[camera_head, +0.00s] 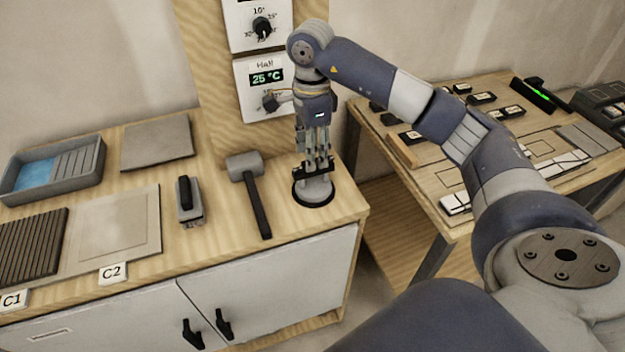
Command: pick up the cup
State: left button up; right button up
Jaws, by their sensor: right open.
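The cup (314,190) looks like a grey, round suction cup with a dark rim at its base. It stands upright on the wooden worktop near its right end. My right gripper (314,165) points straight down over it, with open fingers at the top of the cup. The fingers hide the cup's upper part, and I cannot tell whether they touch it. My left gripper is not in view.
A mallet (249,190) lies just left of the cup, with a grey hand tool (188,200) further left. A tray (80,170) and tiles fill the worktop's left part. Dial panels (264,85) stand behind my gripper. A second table (440,185) is at right.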

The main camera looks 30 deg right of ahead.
jog(key=shift+f, duration=0.75)
jog(key=f+p, duration=0.1)
jog(key=f, duration=0.2)
jog(key=f+p, duration=0.1)
jog(key=f, duration=0.1)
jog(key=shift+w+d+p, duration=0.1)
jog(key=shift+d+p, duration=0.2)
jog(key=shift+d, duration=0.05)
jog(key=shift+f, duration=0.2)
jog(key=shift+r, duration=0.1)
grip_shut()
